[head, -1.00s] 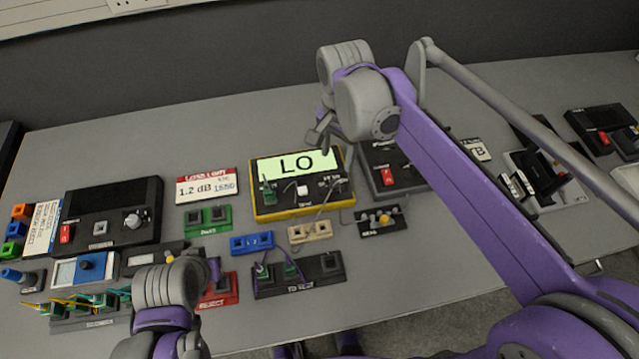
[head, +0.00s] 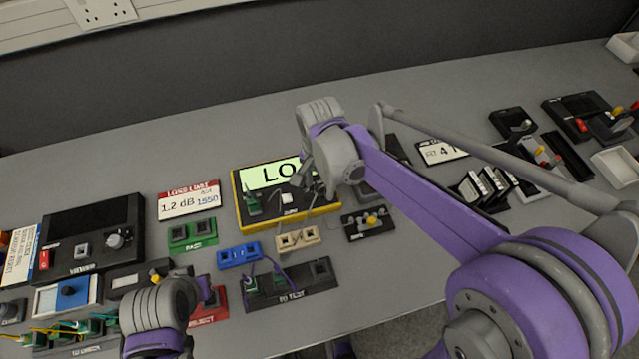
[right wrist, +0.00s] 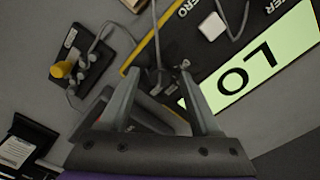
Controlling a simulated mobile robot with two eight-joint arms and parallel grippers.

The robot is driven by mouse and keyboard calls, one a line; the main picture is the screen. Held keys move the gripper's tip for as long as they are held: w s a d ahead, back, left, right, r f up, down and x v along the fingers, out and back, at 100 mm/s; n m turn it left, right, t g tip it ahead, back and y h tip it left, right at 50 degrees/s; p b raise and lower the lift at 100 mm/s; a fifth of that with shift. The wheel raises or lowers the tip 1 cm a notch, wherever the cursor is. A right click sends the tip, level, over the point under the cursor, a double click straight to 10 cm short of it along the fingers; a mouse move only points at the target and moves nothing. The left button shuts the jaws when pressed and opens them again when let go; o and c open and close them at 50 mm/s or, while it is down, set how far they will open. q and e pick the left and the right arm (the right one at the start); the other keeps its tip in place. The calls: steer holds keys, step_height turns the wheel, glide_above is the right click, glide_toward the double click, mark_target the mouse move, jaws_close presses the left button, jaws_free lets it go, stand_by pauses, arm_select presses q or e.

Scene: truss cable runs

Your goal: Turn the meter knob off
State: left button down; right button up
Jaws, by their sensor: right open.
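The meter (head: 240,212) is a black box with a yellow rim and a green lit screen reading "LO" (head: 270,174). It also shows upside down in the right wrist view (right wrist: 190,48), with the "LO" screen (right wrist: 255,72) at right. My right gripper (head: 304,182) is over the meter's right part and hides some of it. In the right wrist view my right gripper (right wrist: 160,78) is open and empty, with a small dark part and a grey cable near its tips. I cannot clearly make out the knob. My left gripper (head: 200,287) is by the red reject holder; its jaws are unclear.
A white square button (right wrist: 211,26) and a green plug (head: 252,203) are on the meter. A black block with a yellow knob (head: 369,223) stands at front right. Blue (head: 239,254), tan (head: 297,240) and green (head: 192,234) holders sit in front and left. The table behind is clear.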

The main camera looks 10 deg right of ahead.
jaws_close()
steer(key=shift+n, duration=0.3)
steer(key=n, duration=0.5)
arm_select(q)
steer(key=shift+f, duration=0.1)
arm_select(e)
steer(key=n, duration=0.6)
steer(key=shift+n, duration=0.3)
steer(key=n, duration=1.1)
steer(key=shift+n, duration=0.4)
arm_select(q)
steer(key=shift+f, duration=0.1)
